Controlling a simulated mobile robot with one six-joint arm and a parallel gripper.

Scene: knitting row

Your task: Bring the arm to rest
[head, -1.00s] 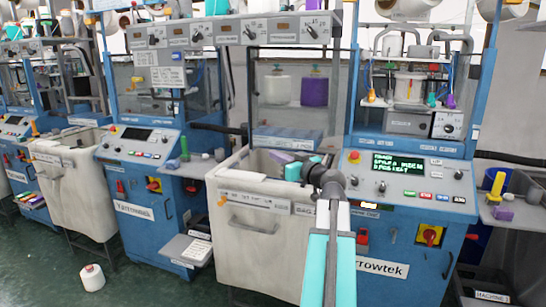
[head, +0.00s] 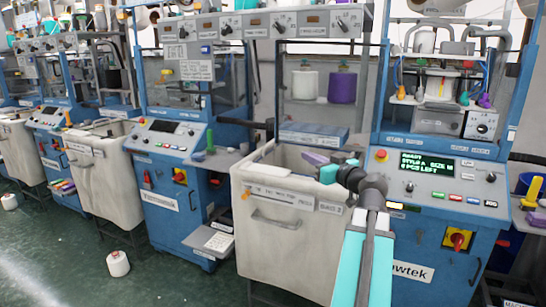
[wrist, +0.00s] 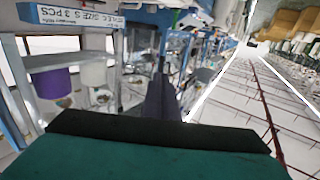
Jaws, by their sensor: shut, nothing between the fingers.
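My arm (head: 366,255) reaches up from the bottom of the head view, in front of the right edge of a white bin (head: 262,238). My gripper, with teal and dark grey parts, is at its far end over the bin's right rim, pointing away. In the wrist view its narrow dark fingers (wrist: 162,98) are together with nothing between them. A wide black and teal part of my gripper fills the bottom of that view. I cannot tell from the head view whether it touches the bin.
A blue knitting machine with a lit control panel (head: 432,172) stands right of the bin. A white cone (head: 118,263) is on the open green floor at left.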

